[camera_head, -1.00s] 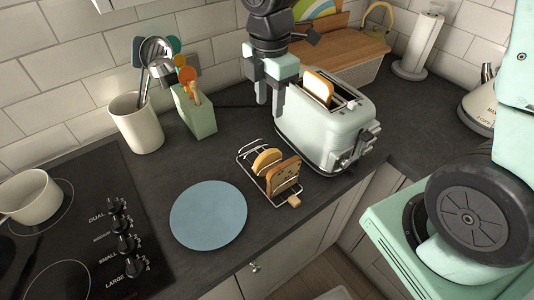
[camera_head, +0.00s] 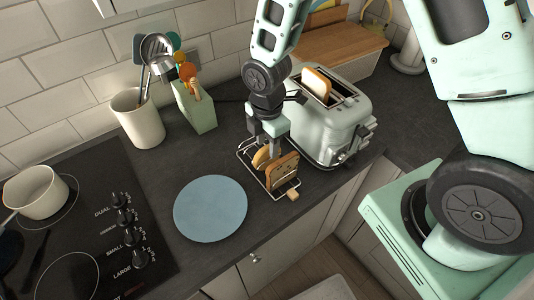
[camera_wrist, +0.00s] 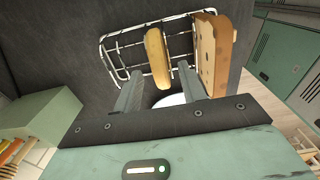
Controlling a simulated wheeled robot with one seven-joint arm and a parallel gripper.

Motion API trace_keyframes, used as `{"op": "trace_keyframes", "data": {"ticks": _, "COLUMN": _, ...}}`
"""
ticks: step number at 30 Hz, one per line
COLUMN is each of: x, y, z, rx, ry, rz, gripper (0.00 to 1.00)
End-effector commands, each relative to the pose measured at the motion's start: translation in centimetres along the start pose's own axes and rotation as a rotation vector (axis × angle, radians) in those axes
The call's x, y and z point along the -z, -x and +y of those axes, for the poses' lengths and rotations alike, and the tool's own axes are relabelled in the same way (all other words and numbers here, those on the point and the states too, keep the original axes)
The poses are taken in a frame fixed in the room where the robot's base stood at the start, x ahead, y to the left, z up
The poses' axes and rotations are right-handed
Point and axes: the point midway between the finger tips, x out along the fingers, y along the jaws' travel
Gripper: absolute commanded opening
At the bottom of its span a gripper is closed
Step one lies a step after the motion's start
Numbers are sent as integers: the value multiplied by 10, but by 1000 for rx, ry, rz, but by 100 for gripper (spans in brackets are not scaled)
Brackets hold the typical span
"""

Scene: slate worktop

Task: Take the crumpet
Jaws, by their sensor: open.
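The crumpet (camera_head: 261,158), a round, golden piece, stands on edge in a wire toast rack (camera_head: 245,157) on the dark worktop. My gripper (camera_head: 263,142) is over the rack, pointing down, with its fingers partly hiding the crumpet. In the wrist view my gripper (camera_wrist: 159,70) is open, with one finger on each side of the pale yellow crumpet (camera_wrist: 157,52). Gaps show between the fingers and it; whether either touches it I cannot tell.
A brown, speckled bread slice (camera_head: 283,173) stands in the same rack, close beside the right finger. A toaster (camera_head: 330,130) with a slice in it is just behind right. A blue plate (camera_head: 210,208) lies left, empty. A utensil pot (camera_head: 138,122) and hob are further left.

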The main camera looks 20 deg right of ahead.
Motion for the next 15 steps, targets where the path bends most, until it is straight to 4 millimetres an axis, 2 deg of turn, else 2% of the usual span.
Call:
{"op": "trace_keyframes", "data": {"ticks": 6, "x": 0, "y": -20, "z": 0, "rx": 1, "ry": -1, "rz": 0, "gripper": 41}}
{"op": "trace_keyframes", "data": {"ticks": 14, "x": 0, "y": -23, "z": 0, "rx": -2, "ry": -1, "rz": 0, "gripper": 41}}
{"op": "trace_keyframes", "data": {"ticks": 15, "x": 0, "y": -23, "z": 0, "rx": -2, "ry": -1, "rz": 0, "gripper": 38}}
